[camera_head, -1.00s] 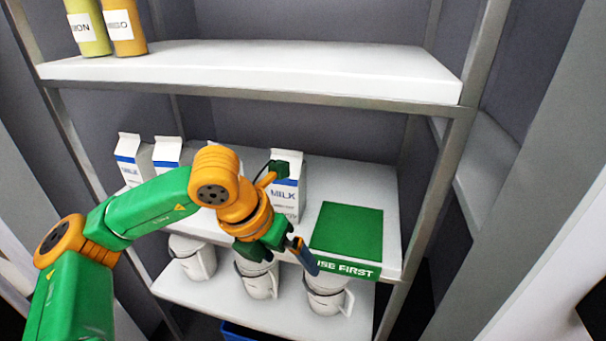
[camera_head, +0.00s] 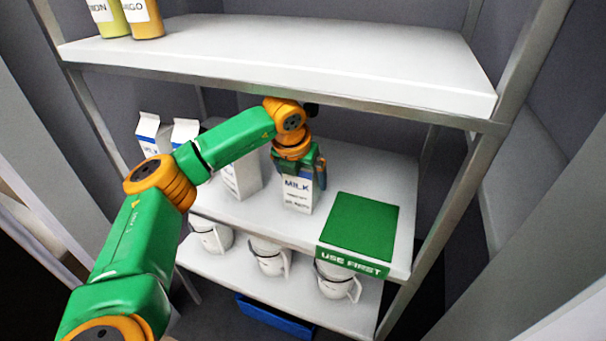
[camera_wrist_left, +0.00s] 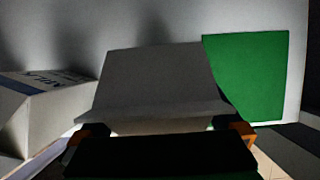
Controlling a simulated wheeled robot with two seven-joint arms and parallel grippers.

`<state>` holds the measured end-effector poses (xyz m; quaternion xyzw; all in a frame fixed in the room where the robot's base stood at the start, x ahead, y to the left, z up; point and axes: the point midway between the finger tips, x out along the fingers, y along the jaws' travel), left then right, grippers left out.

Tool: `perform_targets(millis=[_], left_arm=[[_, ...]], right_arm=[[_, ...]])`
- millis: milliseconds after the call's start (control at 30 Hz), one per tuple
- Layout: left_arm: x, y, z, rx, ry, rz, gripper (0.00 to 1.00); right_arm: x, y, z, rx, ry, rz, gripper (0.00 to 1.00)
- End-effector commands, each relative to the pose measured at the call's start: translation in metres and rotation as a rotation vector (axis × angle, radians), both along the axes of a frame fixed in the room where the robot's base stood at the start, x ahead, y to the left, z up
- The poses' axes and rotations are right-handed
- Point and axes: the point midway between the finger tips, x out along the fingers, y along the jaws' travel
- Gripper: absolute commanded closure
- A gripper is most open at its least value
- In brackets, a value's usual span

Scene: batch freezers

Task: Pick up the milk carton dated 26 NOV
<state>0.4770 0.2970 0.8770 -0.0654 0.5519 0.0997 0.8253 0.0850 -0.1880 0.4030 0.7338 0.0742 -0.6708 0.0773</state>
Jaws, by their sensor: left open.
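A white milk carton (camera_head: 298,194) stands on the middle shelf, left of the green mat; its date print is too small to read. My left gripper (camera_head: 302,172) is at its top, open, with the fingers on either side of it. The carton's pale top (camera_wrist_left: 155,85) fills the space between the fingers (camera_wrist_left: 168,130) in the left wrist view. Another milk carton (camera_head: 240,178) stands just to its left, partly behind my arm, and shows its side in the wrist view (camera_wrist_left: 40,105). Two more cartons (camera_head: 150,135) (camera_head: 185,131) stand farther left. My right gripper is out of view.
The green mat (camera_head: 360,226) marked USE FIRST is empty and also shows in the wrist view (camera_wrist_left: 250,80). The upper shelf (camera_head: 300,55) is close above my wrist. White jugs (camera_head: 338,282) stand on the shelf below. A post (camera_head: 440,200) bounds the right.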

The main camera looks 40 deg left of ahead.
Motion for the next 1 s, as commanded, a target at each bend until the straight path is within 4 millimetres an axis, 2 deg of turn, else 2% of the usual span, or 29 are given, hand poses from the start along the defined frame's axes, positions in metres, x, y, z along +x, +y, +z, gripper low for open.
perform_targets(millis=[167,267,533,567,833,1000], left_arm=[[0.0,0.0,-0.001,-0.001,-0.001,0.001,0.0],[0.0,0.0,-0.001,-0.001,0.0,0.001,0.24],[0.0,0.0,-0.001,-0.001,0.0,0.001,0.97],[0.0,0.0,-0.001,-0.002,-0.001,0.0,1.0],[0.0,0.0,0.001,-0.003,-0.004,0.001,1.0],[-0.002,-0.001,0.014,-0.003,-0.005,-0.001,1.0]], right_arm=[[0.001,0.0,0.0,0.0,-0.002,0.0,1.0],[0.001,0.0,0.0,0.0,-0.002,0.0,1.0],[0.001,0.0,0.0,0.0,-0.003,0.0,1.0],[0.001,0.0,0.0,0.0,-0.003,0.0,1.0],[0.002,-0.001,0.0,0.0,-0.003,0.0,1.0],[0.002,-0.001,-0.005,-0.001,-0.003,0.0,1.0]])
